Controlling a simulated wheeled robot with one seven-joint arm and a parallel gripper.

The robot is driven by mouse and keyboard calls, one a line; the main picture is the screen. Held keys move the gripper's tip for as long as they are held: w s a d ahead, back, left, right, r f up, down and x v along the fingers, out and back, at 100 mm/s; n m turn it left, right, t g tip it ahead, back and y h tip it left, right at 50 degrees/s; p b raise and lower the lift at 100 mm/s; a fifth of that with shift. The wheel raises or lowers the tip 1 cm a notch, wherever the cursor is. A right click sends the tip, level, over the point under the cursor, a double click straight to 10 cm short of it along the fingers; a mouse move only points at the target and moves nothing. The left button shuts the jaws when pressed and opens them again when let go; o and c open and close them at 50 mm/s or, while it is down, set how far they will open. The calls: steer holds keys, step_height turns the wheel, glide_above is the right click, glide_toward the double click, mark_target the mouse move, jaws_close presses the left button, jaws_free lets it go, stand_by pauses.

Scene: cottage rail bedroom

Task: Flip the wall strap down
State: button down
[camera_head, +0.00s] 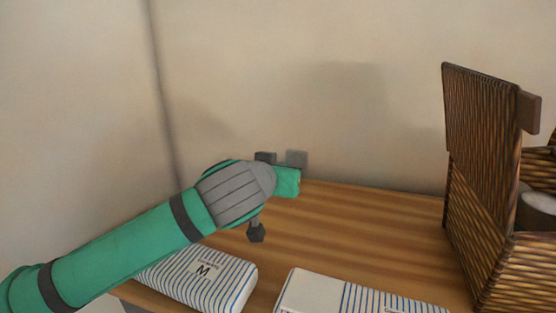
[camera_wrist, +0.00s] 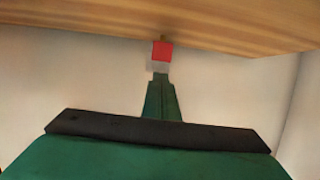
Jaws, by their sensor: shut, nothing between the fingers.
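The wall strap seems to be the small fitting with a red face (camera_wrist: 162,50) and a pale grey part (camera_wrist: 158,67) in the wrist view, close to the wall and the wooden edge. In the head view a small grey block (camera_head: 297,157) sits low on the back wall, just above the wooden top; it seems to be the same fitting. My gripper (camera_head: 289,181) reaches across the top toward it. In the wrist view my gripper's narrow green fingers (camera_wrist: 160,79) are together and empty, their tip right by the grey part. I cannot tell whether they touch.
The wooden top (camera_head: 370,225) is bare between the wall and two striped packs, one left (camera_head: 215,285) and one in front (camera_head: 310,292). An open wicker basket (camera_head: 480,150) stands at the right. A wall corner rises at the left.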

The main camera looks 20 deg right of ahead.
steer(key=shift+s+d+f, duration=0.1)
steer(key=shift+f, duration=0.6)
steer(key=shift+s+a+f, duration=0.15)
steer(key=shift+s+f, duration=0.05)
steer(key=shift+f, duration=0.35)
steer(key=shift+s+a+f, duration=0.15)
steer(key=shift+f, duration=0.35)
steer(key=shift+w+r, duration=0.1)
